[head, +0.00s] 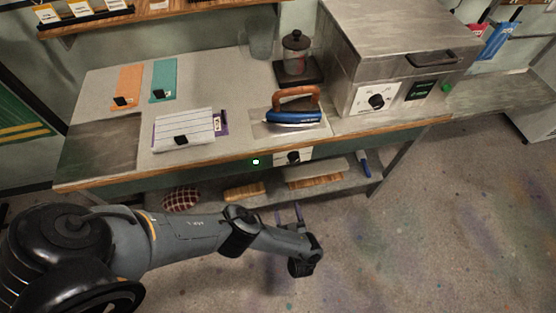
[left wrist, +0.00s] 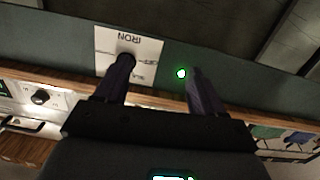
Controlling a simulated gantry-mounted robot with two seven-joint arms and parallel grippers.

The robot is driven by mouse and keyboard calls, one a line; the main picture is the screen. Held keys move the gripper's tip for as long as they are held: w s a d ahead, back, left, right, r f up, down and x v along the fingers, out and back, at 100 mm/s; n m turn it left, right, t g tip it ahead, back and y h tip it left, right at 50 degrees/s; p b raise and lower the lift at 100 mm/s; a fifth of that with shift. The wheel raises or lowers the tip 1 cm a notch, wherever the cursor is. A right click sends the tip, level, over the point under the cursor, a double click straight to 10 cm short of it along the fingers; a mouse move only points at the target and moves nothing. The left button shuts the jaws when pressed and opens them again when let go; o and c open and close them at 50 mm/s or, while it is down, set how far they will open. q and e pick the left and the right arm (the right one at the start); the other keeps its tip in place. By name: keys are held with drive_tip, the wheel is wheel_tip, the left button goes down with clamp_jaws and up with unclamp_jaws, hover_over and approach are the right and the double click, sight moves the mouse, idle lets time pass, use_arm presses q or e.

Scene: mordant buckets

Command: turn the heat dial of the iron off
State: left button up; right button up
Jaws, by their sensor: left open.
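The iron's heat dial (head: 293,157) is a dark knob on a white plate on the bench's front face. In the left wrist view the plate (left wrist: 146,47) reads IRON upside down, and its knob (left wrist: 126,58) shows just beyond one fingertip, partly hidden by that finger. A green light (head: 256,161) glows beside the plate; it also shows in the left wrist view (left wrist: 181,73). The blue iron (head: 292,118) with an orange-brown handle lies on the bench above the dial. My left gripper (head: 288,211) is open and empty, in front of the bench and apart from the dial.
A metal box (head: 390,45) with its own dial (head: 376,101) stands to the right on the bench. A lower shelf (head: 275,180) holds wooden-backed brushes and a checked bundle (head: 181,199). The floor (head: 430,220) to the right is clear.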

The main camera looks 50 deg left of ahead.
use_arm(q)
drive_tip(key=n+p, duration=0.1)
approach(295, 162)
drive_tip(key=v, duration=0.2)
drive_tip(key=shift+t+y, duration=0.3)
drive_tip(key=b+x, duration=0.1)
drive_tip(key=x, duration=0.2)
drive_tip(key=b+x, duration=0.1)
drive_tip(key=x, duration=0.2)
drive_tip(key=f+b+x, duration=0.1)
drive_tip(key=x, duration=0.2)
drive_tip(key=shift+b, duration=0.4)
drive_tip(key=shift+x, duration=0.95)
drive_tip(key=shift+s+r, duration=0.1)
drive_tip(key=shift+r, duration=0.05)
use_arm(e)
wheel_tip(295, 162, down, 2)
drive_tip(key=shift+a+f, duration=0.15)
use_arm(q)
drive_tip(key=shift+c, duration=0.3)
drive_tip(key=c, duration=1)
use_arm(e)
drive_tip(key=shift+a, duration=0.1)
use_arm(q)
drive_tip(key=shift+n, duration=0.3)
